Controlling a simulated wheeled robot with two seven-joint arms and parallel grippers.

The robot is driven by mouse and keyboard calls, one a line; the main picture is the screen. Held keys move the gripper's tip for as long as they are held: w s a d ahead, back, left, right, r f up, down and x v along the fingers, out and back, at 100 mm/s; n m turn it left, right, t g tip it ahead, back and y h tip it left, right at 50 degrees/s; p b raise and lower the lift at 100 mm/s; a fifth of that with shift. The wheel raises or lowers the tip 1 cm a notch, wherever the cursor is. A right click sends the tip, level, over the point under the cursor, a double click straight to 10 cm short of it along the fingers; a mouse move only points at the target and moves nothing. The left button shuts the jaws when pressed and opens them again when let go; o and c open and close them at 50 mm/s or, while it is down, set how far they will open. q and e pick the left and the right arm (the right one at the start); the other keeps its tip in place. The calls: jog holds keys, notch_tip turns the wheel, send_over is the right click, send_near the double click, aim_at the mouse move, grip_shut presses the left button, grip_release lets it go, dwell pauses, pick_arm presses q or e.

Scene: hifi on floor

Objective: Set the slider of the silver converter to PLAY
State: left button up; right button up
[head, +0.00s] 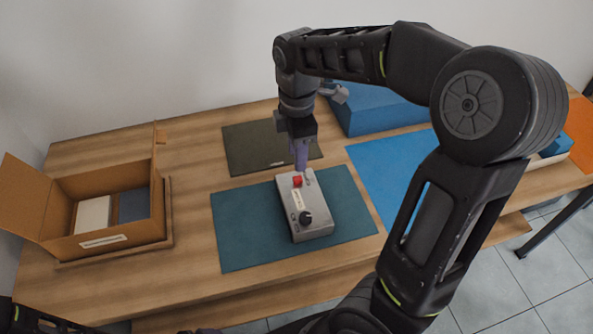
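The silver converter (311,225) is a small grey box lying on a teal mat (240,233) in the middle of the table. Its top carries a red button (297,181), a pale label strip (298,200) and a black round knob (305,217). My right gripper (301,168) points down at the converter's far end, close behind the red button. Its purple-grey fingers overlap in this view, so their opening and any contact with the box cannot be made out. The slider and its setting cannot be made out.
An open cardboard box (113,245) with a white and a dark item stands at left. A dark olive mat (245,148) lies behind the converter. A blue box (377,112) stands at the back, with a bright blue mat (385,165) in front, partly behind my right arm.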

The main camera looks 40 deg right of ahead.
aim_at(297, 177)
notch_tip(297, 177, down, 7)
jog(key=shift+f, duration=0.15)
dwell(0.4)
grip_shut()
dwell(1.2)
